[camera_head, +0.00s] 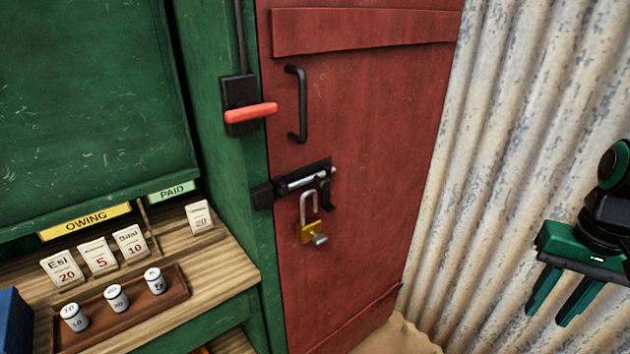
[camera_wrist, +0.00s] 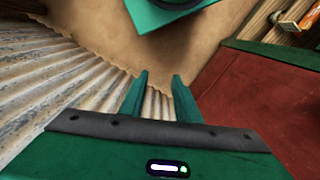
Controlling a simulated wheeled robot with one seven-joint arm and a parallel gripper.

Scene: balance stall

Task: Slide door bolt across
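The door bolt (camera_head: 305,179) is a silver bar in a black housing on the red door (camera_head: 350,130), at the door's left edge. A black keeper (camera_head: 262,196) sits on the green frame beside it; I cannot tell whether the bar's end is inside it. A brass padlock (camera_head: 311,232) with its shackle up hangs below the bolt. My gripper (camera_head: 562,312) is at the right, in front of the corrugated wall, well away from the bolt. It is open and empty, fingers apart; the wrist view shows them too (camera_wrist: 160,85). The wrist view does not show the bolt.
A black pull handle (camera_head: 297,104) is above the bolt. A red lever (camera_head: 250,112) sticks out from the green frame. A wooden counter at left holds price cards, a tray (camera_head: 135,312) and white weights. The corrugated wall (camera_head: 500,140) bounds the right side.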

